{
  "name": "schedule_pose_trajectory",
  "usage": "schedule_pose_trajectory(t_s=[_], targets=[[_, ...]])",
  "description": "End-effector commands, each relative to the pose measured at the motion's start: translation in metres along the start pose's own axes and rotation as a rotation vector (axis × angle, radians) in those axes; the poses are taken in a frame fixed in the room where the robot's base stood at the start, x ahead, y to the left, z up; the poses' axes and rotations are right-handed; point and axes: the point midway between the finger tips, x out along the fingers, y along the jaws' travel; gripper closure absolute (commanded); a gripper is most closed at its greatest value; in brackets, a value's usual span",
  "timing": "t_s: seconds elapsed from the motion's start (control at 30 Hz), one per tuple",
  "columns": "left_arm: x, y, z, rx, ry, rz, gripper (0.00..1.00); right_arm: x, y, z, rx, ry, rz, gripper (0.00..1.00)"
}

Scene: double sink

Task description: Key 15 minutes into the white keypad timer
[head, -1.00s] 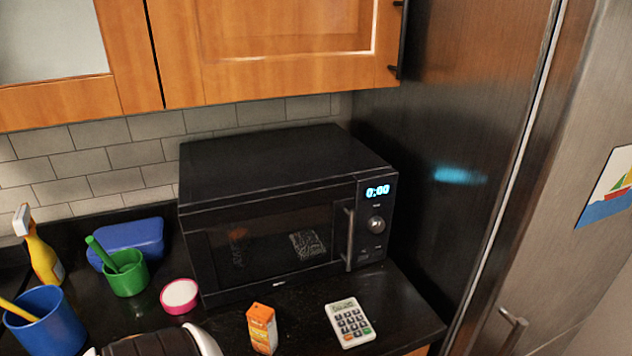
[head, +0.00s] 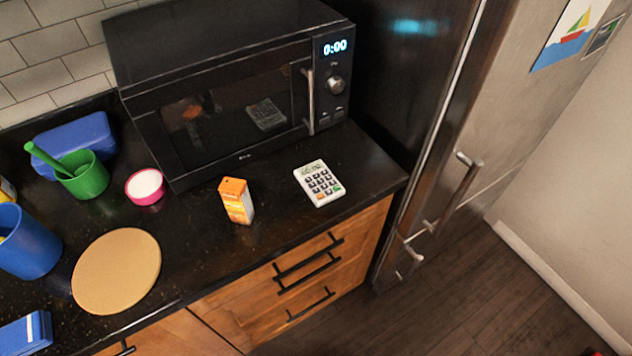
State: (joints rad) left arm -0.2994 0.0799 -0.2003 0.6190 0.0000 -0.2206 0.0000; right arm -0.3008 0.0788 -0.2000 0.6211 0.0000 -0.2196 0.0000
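The white keypad timer (head: 319,184) lies face up on the dark counter, in front of the right part of the microwave. It has a small grey-green display at its top edge and rows of dark keys, with an orange and a green key in the bottom row. The display is too small to read. Neither of my grippers shows in the head view.
An orange carton (head: 237,201) stands left of the timer. The black microwave (head: 220,95) is behind it, showing 0:00. A pink-rimmed bowl (head: 145,187), green cup (head: 84,175), blue cup (head: 27,243) and round wooden board (head: 117,270) are farther left. Counter around the timer is clear.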

Motion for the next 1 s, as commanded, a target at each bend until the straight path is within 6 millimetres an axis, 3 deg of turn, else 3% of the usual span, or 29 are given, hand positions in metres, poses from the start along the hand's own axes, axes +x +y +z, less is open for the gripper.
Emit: schedule_pose_trajectory(t_s=[0.13,0.4,0.47,0.7,1.0], targets=[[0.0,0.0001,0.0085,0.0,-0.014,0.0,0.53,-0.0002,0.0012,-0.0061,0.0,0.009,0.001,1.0],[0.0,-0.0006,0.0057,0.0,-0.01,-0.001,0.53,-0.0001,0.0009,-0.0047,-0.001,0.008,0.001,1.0],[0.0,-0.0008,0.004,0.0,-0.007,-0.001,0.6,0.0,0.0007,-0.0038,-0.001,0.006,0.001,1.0],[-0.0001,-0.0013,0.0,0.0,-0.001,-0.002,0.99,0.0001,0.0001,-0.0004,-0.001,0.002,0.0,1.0],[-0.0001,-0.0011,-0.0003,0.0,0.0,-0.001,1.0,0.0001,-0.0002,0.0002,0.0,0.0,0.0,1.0]])
